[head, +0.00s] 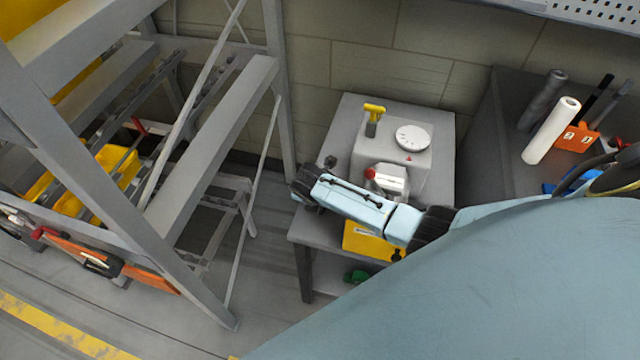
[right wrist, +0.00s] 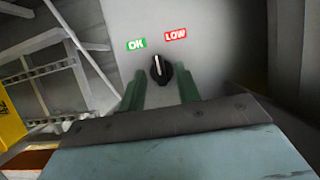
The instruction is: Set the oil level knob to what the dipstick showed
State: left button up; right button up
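The oil level knob (right wrist: 159,70) is round and black with a white pointer line, on a light grey panel. Its pointer stands nearly straight up, between a green OK label (right wrist: 136,44) and a red LOW label (right wrist: 175,34). My right gripper (right wrist: 162,86) has green fingers, open, one on each side of the knob with visible gaps. In the head view my right arm crosses the grey table; its fingers cannot be made out. A yellow T-shaped handle with a dark stem, probably the dipstick (head: 374,112), stands upright on the grey box (head: 358,140). My left gripper is out of view.
A round white dial (head: 412,137) and a white part with a red cap (head: 387,179) are on the box. A yellow container (head: 365,243) lies beneath my arm. A metal rack (head: 215,140) stands left. A dark bench (head: 490,150) with a white roll (head: 551,130) is right.

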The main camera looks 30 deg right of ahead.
jog(key=shift+w+d+f, duration=0.15)
jog(key=shift+f, duration=0.3)
grip_shut()
